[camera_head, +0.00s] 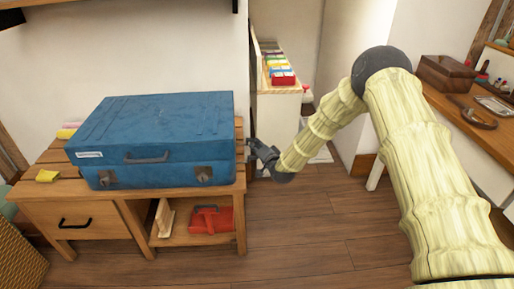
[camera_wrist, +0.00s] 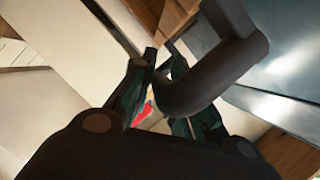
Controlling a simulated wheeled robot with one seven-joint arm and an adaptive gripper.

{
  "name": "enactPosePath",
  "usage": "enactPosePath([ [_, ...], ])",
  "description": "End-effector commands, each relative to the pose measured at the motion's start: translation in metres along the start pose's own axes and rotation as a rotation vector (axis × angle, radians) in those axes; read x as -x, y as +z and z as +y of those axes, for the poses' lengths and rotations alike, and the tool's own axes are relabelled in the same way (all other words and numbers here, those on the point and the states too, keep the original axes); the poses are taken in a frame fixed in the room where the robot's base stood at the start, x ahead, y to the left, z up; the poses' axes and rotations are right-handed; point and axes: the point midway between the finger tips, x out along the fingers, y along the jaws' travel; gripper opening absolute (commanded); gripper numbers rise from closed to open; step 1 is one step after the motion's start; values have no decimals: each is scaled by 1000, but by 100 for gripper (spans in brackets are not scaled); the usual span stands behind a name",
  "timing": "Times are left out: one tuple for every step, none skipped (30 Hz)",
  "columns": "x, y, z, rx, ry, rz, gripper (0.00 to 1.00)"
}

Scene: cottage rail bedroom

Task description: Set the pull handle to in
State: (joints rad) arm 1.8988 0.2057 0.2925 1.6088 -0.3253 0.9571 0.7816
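A blue suitcase (camera_head: 160,125) lies flat on a wooden bench (camera_head: 135,200). Its right side also shows in the wrist view (camera_wrist: 290,90) as a shiny blue-grey surface. A thick dark bent handle (camera_wrist: 215,75) stands out close in front of the wrist camera, beside that surface, and covers part of my right finger. My gripper (camera_head: 255,153) is at the suitcase's right side in the head view. In the wrist view my gripper (camera_wrist: 161,52) has its fingers apart, with a gap between them. Whether they touch the handle I cannot tell.
The bench has a drawer with a black pull (camera_head: 75,223) and a shelf with a red item (camera_head: 210,219). A yellow item (camera_head: 47,176) lies on the bench's left. A white cabinet (camera_head: 275,115) stands behind my gripper. A desk (camera_head: 470,125) is at right. Wooden floor is clear in front.

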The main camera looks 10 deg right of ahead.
Motion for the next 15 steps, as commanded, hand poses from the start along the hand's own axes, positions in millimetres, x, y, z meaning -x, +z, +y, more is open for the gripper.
enactPosePath([
  [0, 0, 0, 0, 0, 0, 28],
  [0, 0, 0, 0, 0, 0, 34],
  [0, 0, 0, 0, 0, -1, 37],
  [0, 0, 0, 0, 0, -1, 37],
  [0, 0, 0, 0, 0, -1, 37],
  [0, 1, 0, 0, 0, -1, 37],
  [0, 1, 0, 0, 0, -1, 37],
  [0, 1, 0, 0, 0, -1, 37],
  [0, 1, 0, 0, 0, -1, 37],
  [0, 1, 0, 0, 0, -1, 37],
  [0, 1, 0, 0, 0, -1, 37],
  [0, 1, 0, 0, 0, -2, 37],
  [1, 1, 0, 0, 0, -2, 37],
  [3, 1, 0, 0, 0, -2, 37],
  [5, 1, 0, 0, 1, -3, 37],
])
